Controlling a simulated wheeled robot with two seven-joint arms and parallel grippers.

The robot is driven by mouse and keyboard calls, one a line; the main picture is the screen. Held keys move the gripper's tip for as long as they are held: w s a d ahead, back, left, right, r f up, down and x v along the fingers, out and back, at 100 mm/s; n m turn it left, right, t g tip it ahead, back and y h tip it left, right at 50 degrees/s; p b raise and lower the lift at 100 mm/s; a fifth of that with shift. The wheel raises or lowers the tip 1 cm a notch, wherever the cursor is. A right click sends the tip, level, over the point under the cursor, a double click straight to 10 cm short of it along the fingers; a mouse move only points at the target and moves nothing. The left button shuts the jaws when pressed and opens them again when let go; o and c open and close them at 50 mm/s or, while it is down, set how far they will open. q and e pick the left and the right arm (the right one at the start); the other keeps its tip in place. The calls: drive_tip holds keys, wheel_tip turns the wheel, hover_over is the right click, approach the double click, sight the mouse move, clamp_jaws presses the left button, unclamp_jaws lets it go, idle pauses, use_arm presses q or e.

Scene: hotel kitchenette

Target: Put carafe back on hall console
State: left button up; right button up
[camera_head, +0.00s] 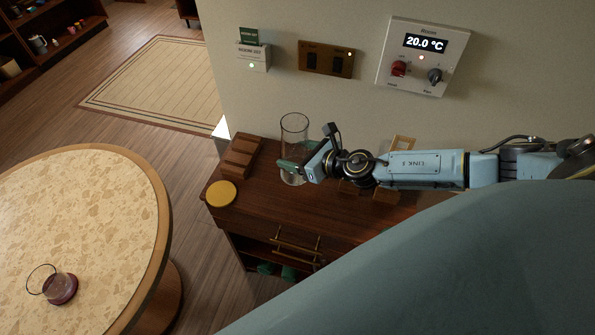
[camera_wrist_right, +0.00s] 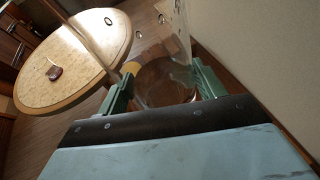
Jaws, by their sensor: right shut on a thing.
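A clear glass carafe (camera_head: 294,132) is upright at the wall side of the dark wooden hall console (camera_head: 262,218). My right gripper (camera_head: 290,166) is shut on its lower part; the carafe also shows between the fingers in the right wrist view (camera_wrist_right: 165,80). The carafe's base is at or just above the console top; I cannot tell whether it touches. My left gripper is not in view.
On the console are a wooden tray (camera_head: 240,157) and a round yellow disc (camera_head: 221,193). A wooden stand (camera_head: 403,143) is behind my right arm. A round table (camera_head: 100,215) at left holds a glass vessel on a dark red base (camera_head: 61,288). Wall panels (camera_head: 326,60) are above the console.

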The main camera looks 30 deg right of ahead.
drive_tip(key=shift+d+f, duration=0.1)
drive_tip(key=shift+d, duration=0.05)
wheel_tip(320, 180, down, 5)
drive_tip(key=b, duration=0.4)
drive_tip(key=shift+f, duration=0.1)
drive_tip(key=shift+f+b, duration=1.75)
drive_tip(key=shift+f, duration=0.5)
drive_tip(key=shift+f, duration=0.1)
drive_tip(key=o, duration=1.6)
drive_tip(key=shift+f, duration=0.1)
